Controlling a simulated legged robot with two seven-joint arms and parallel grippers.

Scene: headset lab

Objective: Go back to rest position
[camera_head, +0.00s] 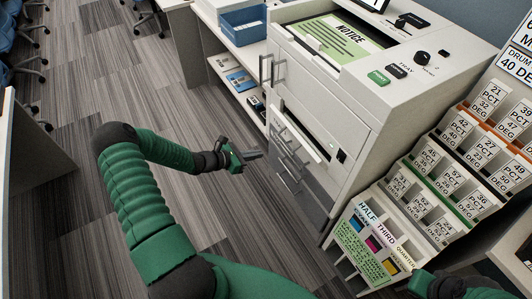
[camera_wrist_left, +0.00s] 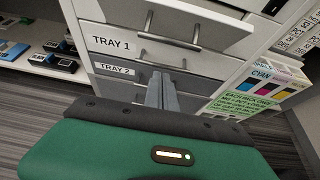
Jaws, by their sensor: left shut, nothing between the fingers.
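My left gripper (camera_head: 258,154) is held out over the carpet in front of the printer (camera_head: 335,85). Its two thin grey fingers are shut together with nothing between them. They also show in the left wrist view (camera_wrist_left: 162,92), pointing at the drawer fronts labelled TRAY 1 (camera_wrist_left: 112,43) and TRAY 2 (camera_wrist_left: 115,70). In that view the fingers overlap the TRAY 2 front, and I cannot tell the exact gap. Part of my right arm shows at the bottom right edge of the head view; its fingers are out of sight.
A sloping rack (camera_head: 440,185) of labelled cards stands right of the printer. A blue bin (camera_head: 243,25) sits on the side shelf, with small boxes below. A colour sign (camera_head: 370,240) is at the rack's lower front. Open carpet (camera_head: 110,90) lies left; chairs stand far left.

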